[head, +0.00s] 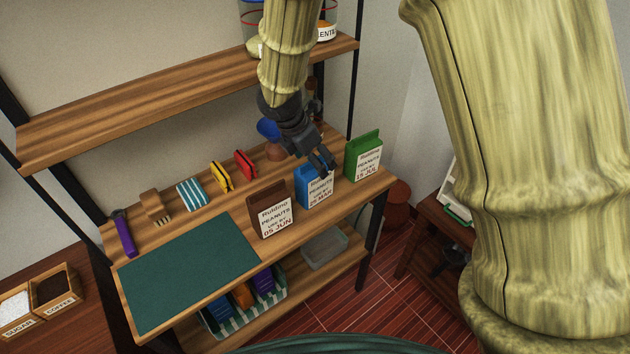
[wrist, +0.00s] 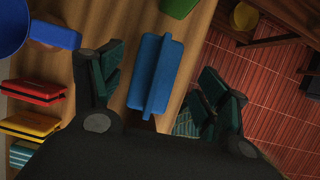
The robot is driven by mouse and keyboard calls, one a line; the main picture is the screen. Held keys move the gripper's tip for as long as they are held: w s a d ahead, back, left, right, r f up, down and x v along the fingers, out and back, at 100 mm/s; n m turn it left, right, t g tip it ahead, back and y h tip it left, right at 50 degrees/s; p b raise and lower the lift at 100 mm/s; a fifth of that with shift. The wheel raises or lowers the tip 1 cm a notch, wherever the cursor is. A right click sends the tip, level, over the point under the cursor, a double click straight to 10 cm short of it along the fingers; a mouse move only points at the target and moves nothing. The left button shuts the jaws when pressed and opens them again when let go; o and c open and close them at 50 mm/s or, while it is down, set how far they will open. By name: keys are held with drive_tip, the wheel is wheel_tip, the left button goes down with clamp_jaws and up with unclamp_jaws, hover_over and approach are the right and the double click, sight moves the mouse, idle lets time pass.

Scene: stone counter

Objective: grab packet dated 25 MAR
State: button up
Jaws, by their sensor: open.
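The packet dated 25 MAR is the blue one (head: 314,187), upright on the wooden shelf between a brown packet and a green packet. Its label reads peanuts. My gripper (head: 323,162) is above the blue packet, fingers pointing down. In the wrist view the open fingers (wrist: 160,95) stand on either side of the blue packet (wrist: 155,76), seen from above. I see a gap on both sides, so the fingers look apart from it. The brown packet (head: 270,212) reads 05 JUN. The green packet (head: 364,156) reads 15 JUL; it also shows in the wrist view (wrist: 178,7).
A bare green mat (head: 188,272) lies at the left. An upper shelf (head: 180,98) is above. The shelf's front edge is close to the packets.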

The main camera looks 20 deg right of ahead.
drive_tip(key=shift+p+x, duration=0.75)
drive_tip(key=shift+x, duration=1.75)
drive_tip(key=shift+w+a, duration=0.1)
drive_tip(key=shift+w, duration=0.05)
drive_tip(key=c, duration=1.3)
drive_tip(key=shift+c, duration=0.8)
drive_tip(key=shift+r, duration=0.1)
